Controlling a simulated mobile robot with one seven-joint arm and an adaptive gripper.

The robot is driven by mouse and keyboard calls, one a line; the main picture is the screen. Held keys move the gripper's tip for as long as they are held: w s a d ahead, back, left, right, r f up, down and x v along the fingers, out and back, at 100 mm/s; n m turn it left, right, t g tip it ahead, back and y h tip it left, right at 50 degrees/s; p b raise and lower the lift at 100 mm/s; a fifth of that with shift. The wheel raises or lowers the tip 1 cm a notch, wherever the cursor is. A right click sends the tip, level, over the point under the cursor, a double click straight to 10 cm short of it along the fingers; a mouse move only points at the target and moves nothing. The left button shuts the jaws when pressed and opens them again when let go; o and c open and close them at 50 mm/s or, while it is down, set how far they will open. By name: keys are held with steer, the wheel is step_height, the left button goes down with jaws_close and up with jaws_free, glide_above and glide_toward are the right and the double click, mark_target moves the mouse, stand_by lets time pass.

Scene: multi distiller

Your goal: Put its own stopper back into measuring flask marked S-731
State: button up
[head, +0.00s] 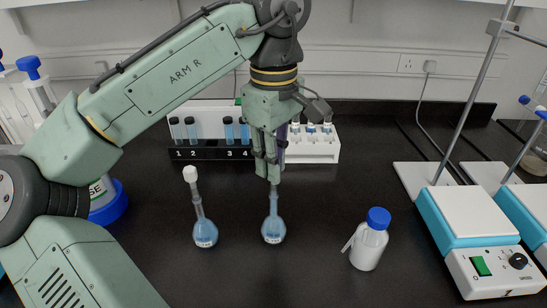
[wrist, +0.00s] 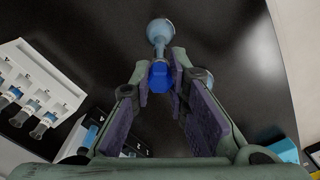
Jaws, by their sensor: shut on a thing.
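Two measuring flasks with blue liquid stand on the black bench. The left flask (head: 205,232) carries a white stopper (head: 190,174). The right flask (head: 273,230) stands under my gripper (head: 268,178); it also shows in the wrist view (wrist: 159,30). My gripper points down, its fingers shut on a blue stopper (wrist: 160,78) at the top of the right flask's neck. The stopper lines up with the neck, but I cannot tell whether it is seated. The fingers hide it in the head view. The flask labels are too small to read.
A black rack with blue-filled tubes (head: 208,152) and a white rack (head: 321,149) stand behind. A white bottle with a blue cap (head: 370,240) stands to the right. A hotplate stirrer (head: 478,215) is further right. The front middle of the bench is clear.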

steer(key=shift+f, duration=0.4)
steer(key=o, duration=0.8)
step_height(320, 180, up, 8)
steer(key=shift+f, duration=0.2)
stand_by(0.3)
